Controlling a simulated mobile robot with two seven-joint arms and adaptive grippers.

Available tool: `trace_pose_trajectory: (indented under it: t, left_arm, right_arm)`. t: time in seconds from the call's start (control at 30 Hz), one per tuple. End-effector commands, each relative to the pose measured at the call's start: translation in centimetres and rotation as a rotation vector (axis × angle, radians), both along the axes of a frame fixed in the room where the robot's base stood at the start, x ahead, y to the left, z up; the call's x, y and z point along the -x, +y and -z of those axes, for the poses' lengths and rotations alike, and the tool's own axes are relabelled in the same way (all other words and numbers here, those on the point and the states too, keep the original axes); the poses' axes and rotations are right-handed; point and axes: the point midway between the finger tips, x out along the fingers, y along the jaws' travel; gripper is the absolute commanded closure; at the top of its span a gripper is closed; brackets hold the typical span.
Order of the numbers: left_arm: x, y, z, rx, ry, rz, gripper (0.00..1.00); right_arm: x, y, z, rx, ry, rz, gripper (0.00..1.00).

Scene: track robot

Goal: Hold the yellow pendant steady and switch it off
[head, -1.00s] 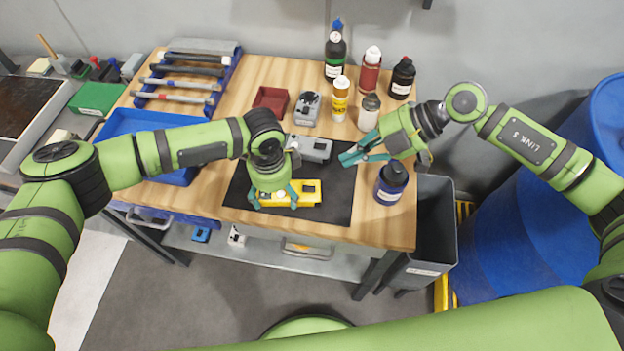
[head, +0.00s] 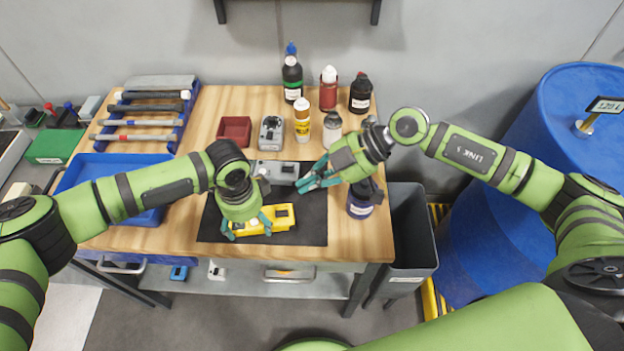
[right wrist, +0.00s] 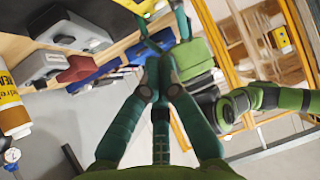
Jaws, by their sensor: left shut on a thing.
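The yellow pendant (head: 282,216) lies on the dark mat (head: 312,222) near the table's front edge. My left gripper (head: 247,226) comes down over its left part and is shut on it, one finger at each side; the gripper hides part of the pendant. A white button shows between the fingers. My right gripper (head: 308,181) is up and right of the pendant, apart from it, with its teal fingers drawn together and nothing between them. In the right wrist view, its fingers (right wrist: 160,75) meet, and the pendant's yellow edge (right wrist: 138,5) shows at the top.
A grey pendant (head: 276,172) lies just behind the yellow one, and another grey device (head: 271,133) stands further back. Several bottles, a red bin (head: 234,131) and a blue tray (head: 95,170) surround the mat.

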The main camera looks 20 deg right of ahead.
Motion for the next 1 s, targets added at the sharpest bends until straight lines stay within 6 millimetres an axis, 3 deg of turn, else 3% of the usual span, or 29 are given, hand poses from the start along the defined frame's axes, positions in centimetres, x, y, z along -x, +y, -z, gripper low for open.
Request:
trace_pose_trajectory:
  t: [0.3,0.43,0.6,1.0]
  left_arm:
    - [0.4,0.1,0.4,-0.005,0.009,0.002,0.73]
    - [0.4,0.1,0.4,-0.005,0.010,0.001,0.73]
    - [0.4,0.1,0.4,-0.005,0.010,0.001,0.73]
    - [0.4,0.1,0.4,-0.005,0.010,0.000,0.73]
  right_arm:
    - [-0.7,5.5,4.2,-0.002,0.001,-0.003,1.00]
    - [-0.7,5.4,6.3,0.001,0.003,0.001,1.00]
    - [-0.8,5.5,7.7,0.000,-0.001,0.001,1.00]
    - [-0.8,5.6,8.0,0.000,0.000,0.000,1.00]
